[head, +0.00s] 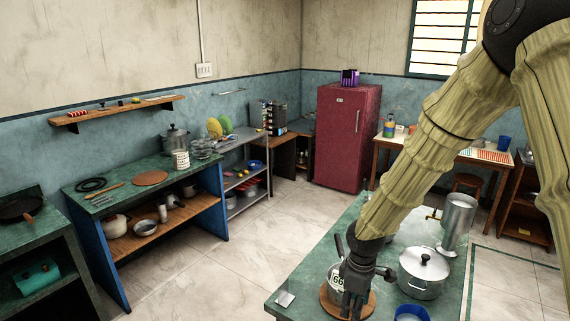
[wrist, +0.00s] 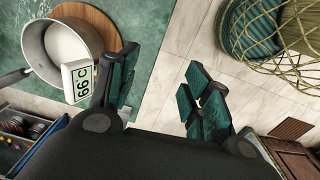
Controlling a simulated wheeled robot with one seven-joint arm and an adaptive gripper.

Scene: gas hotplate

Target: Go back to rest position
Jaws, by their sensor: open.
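My gripper (head: 353,298) hangs at the end of my arm over the front counter (head: 290,278) in the head view. In the wrist view my gripper (wrist: 158,88) is open, with two spread dark-green fingers and nothing between them. A grey saucepan (wrist: 37,42) with white contents stands on a round wooden board (wrist: 122,35), beside the left finger. A small white display (wrist: 80,82) with two digits and a "C" is by the pan's rim. In the head view my gripper hides most of the pan; the board (head: 326,308) shows below.
A lidded pot (head: 423,272), a tall metal pot (head: 458,222) and a blue container (head: 411,313) stand right of my gripper. A green basket-like object (wrist: 250,30) is right of the fingers in the wrist view. Open tiled floor (head: 225,285) lies left of the counter.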

